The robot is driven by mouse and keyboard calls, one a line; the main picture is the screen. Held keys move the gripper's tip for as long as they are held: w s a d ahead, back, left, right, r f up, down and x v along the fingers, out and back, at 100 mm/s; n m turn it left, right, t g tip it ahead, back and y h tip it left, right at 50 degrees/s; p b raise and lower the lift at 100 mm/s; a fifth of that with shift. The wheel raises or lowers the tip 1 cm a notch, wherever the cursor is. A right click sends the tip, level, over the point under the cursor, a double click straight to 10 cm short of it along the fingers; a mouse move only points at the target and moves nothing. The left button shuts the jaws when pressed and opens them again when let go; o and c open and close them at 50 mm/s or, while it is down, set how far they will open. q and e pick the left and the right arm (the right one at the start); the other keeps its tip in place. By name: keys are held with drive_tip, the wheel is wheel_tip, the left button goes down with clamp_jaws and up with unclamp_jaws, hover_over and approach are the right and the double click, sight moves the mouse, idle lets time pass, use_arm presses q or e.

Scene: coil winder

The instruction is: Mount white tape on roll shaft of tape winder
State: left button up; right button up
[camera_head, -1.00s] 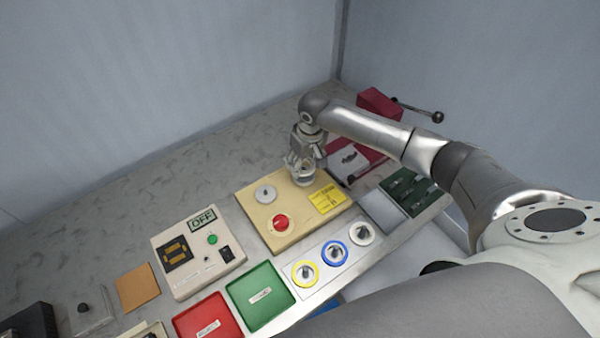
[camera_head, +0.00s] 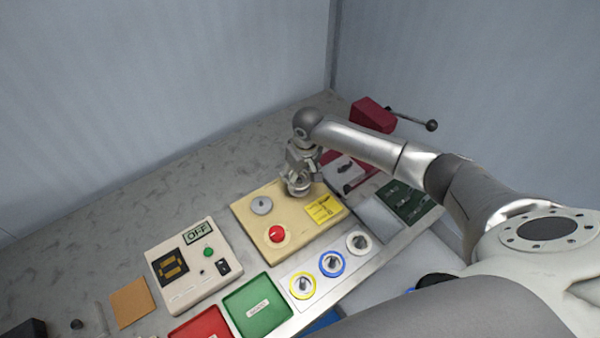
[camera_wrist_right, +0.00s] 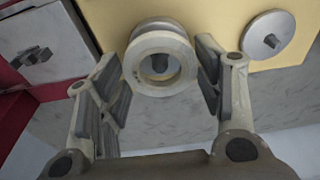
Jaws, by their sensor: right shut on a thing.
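My right gripper (camera_head: 299,188) is over the back right part of the tape winder's cream base (camera_head: 307,229). A dark peg (camera_wrist_right: 160,62) shows through the roll's hole. I cannot tell how far down the roll sits on it. A grey disc (camera_head: 261,205) with a small pin and a red knob (camera_head: 276,233) are on the same base. My left gripper is not in view.
A pale strip along the front holds yellow (camera_head: 302,286), blue (camera_head: 332,264) and white (camera_head: 359,243) rings on pegs. An OFF control box (camera_head: 203,273), a green tray (camera_head: 259,307) and a red tray (camera_head: 201,326) are at left. A red lever device (camera_head: 372,115) stands behind the right arm.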

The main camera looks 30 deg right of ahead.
drive_tip(key=shift+f+b, duration=0.35)
drive_tip(key=shift+f, duration=0.7)
drive_tip(key=o, duration=1)
drive_tip(key=shift+c, duration=0.2)
wheel_tip(320, 180, up, 12)
drive_tip(key=s, duration=0.1)
drive_tip(key=shift+s, duration=0.4)
drive_tip(key=shift+f, duration=0.15)
